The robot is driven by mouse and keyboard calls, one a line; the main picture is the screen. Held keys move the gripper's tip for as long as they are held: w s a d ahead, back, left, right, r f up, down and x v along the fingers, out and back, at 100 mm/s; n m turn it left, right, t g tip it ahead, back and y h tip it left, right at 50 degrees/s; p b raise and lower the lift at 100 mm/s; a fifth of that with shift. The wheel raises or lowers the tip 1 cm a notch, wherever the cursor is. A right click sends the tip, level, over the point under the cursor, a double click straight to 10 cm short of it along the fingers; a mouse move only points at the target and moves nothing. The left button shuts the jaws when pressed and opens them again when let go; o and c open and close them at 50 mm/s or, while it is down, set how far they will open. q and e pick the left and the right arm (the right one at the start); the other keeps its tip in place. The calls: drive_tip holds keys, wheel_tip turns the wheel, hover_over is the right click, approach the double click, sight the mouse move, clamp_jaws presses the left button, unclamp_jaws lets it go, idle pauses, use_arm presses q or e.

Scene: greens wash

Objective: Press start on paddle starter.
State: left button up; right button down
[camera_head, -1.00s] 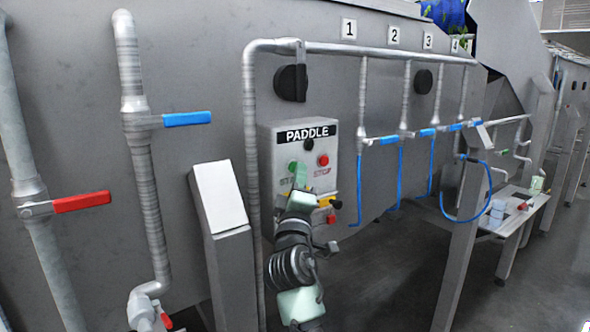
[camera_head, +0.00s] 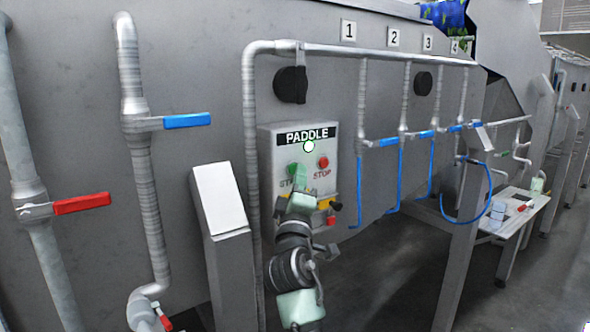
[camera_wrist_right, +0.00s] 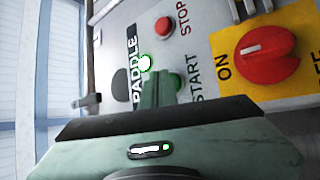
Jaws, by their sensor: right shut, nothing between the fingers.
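The paddle starter (camera_head: 265,147) is a grey box labelled PADDLE on the wall. Its round lamp (camera_head: 308,146) glows white; the lamp also shows lit in the right wrist view (camera_wrist_right: 145,62). The green START button (camera_head: 292,168) sits at lower left, partly hidden by my gripper; its edge shows in the wrist view (camera_wrist_right: 175,82). The red STOP button (camera_head: 323,162) is to its right. My right gripper (camera_head: 300,174) is shut and empty, its fingertips (camera_wrist_right: 158,76) in front of the START button. I cannot tell whether they touch it. My left gripper is not in view.
A red rotary switch (camera_wrist_right: 268,55) on a yellow plate sits below the buttons. A grey post (camera_head: 222,215) stands left of my arm. Pipes with blue-handled valves (camera_head: 187,120) and a red-handled one (camera_head: 82,203) line the wall. Blue hoses (camera_head: 399,180) hang at right.

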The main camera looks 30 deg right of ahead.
drive_tip(key=shift+s, duration=0.5)
drive_tip(key=s+p, duration=0.2)
drive_tip(key=s, duration=0.3)
drive_tip(key=shift+d, duration=0.2)
idle(0.6)
